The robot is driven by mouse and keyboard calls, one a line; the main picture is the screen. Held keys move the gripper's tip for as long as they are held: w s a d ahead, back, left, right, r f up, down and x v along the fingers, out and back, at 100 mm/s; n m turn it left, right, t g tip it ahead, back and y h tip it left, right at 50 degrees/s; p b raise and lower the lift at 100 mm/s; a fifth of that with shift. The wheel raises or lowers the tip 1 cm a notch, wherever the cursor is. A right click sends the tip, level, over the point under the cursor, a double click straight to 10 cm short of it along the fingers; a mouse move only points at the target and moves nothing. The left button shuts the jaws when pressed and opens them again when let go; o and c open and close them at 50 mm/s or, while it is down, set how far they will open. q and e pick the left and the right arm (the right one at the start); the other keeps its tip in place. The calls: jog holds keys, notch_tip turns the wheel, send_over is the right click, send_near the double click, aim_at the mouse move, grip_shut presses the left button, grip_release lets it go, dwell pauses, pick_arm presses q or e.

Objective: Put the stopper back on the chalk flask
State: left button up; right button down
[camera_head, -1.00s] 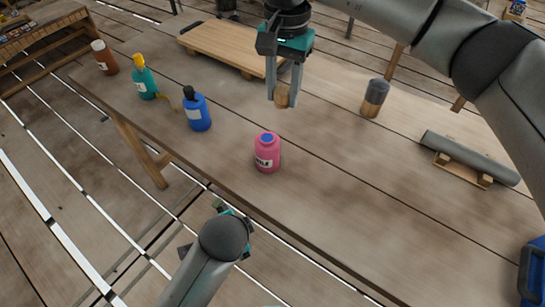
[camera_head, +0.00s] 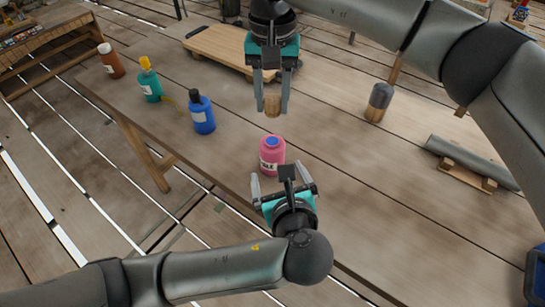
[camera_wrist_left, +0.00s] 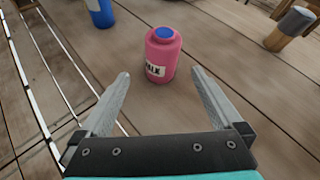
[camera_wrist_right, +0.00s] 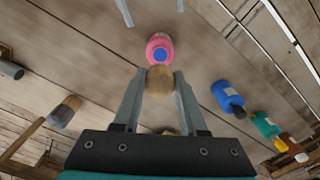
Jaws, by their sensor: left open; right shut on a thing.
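The chalk flask (camera_head: 271,158) is a pink bottle with a blue top and a white label, upright near the table's front edge. It also shows in the left wrist view (camera_wrist_left: 163,52) and the right wrist view (camera_wrist_right: 160,42). My right gripper (camera_head: 272,106) is shut on the stopper (camera_head: 272,104), a light brown cork-like piece, held above and behind the flask. The stopper shows between the fingers in the right wrist view (camera_wrist_right: 160,80). My left gripper (camera_head: 282,190) is open and empty just in front of the flask, its fingers pointing towards it but apart from it.
A blue bottle (camera_head: 201,115), a teal bottle (camera_head: 150,82) and a brown bottle (camera_head: 110,61) stand to the left. A wooden board (camera_head: 222,45) lies behind. A dark-topped wooden piece (camera_head: 378,102) and a grey cylinder on a cradle (camera_head: 468,160) are to the right.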

aim_at(270, 144)
pick_arm(q)
jog(key=shift+w+r+m+t, duration=0.3)
jog(key=shift+r+m+t, duration=0.2)
jog(key=shift+m, duration=0.5)
jog(key=shift+f, duration=0.1)
jog(key=x, duration=1.2)
jog(key=shift+c, duration=0.2)
grip_shut()
